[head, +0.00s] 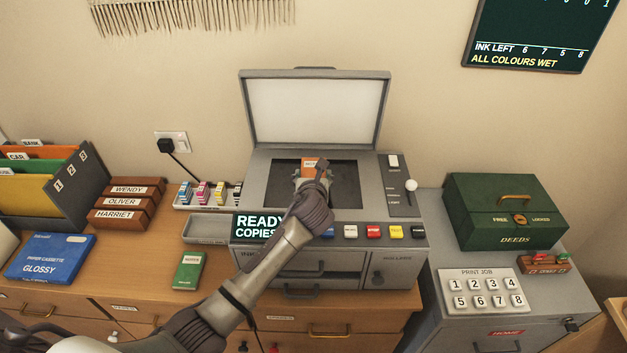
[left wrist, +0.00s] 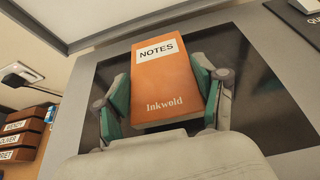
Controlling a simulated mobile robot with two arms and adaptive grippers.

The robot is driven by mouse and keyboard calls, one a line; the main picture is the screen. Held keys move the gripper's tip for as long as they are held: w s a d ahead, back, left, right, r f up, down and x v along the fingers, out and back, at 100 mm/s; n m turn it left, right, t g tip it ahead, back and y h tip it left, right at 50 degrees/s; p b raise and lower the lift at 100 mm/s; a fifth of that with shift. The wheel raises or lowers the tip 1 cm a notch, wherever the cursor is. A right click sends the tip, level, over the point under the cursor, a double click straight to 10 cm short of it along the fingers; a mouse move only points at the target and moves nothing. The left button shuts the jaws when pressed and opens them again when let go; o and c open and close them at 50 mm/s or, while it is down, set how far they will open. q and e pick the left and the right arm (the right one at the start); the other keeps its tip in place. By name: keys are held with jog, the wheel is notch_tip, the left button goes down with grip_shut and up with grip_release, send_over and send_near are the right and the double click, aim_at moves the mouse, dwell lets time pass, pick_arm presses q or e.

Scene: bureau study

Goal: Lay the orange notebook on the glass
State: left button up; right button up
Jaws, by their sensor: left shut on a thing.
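The orange notebook (left wrist: 163,85) carries a white NOTES label and the word Inkwold. My left gripper (left wrist: 166,92) is shut on it, with one finger at each long side. In the head view my left gripper (head: 313,178) is over the copier's dark glass (head: 346,193), and only a small part of the notebook (head: 311,164) shows past it. The glass also shows around the notebook in the left wrist view (left wrist: 255,100). I cannot tell whether the notebook touches the glass. The copier lid (head: 316,111) stands open behind. My right gripper is not in view.
Coloured buttons (head: 373,231) and a READY COPIES display (head: 258,226) line the copier's front. A white-knobbed lever (head: 410,186) stands right of the glass. A green notebook (head: 188,271) lies on the desk at left. A green deeds box (head: 505,211) stands at right.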

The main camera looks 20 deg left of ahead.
pick_arm(q)
jog(key=shift+f, duration=0.9)
jog(key=shift+f, duration=0.1)
jog(key=o, duration=1.3)
jog(key=shift+s+d+r, duration=0.1)
jog(key=shift+s+r, duration=0.05)
jog(key=shift+r, duration=0.05)
jog(key=v, duration=1.1)
jog(key=shift+s+d, duration=0.15)
jog(key=shift+s, duration=0.2)
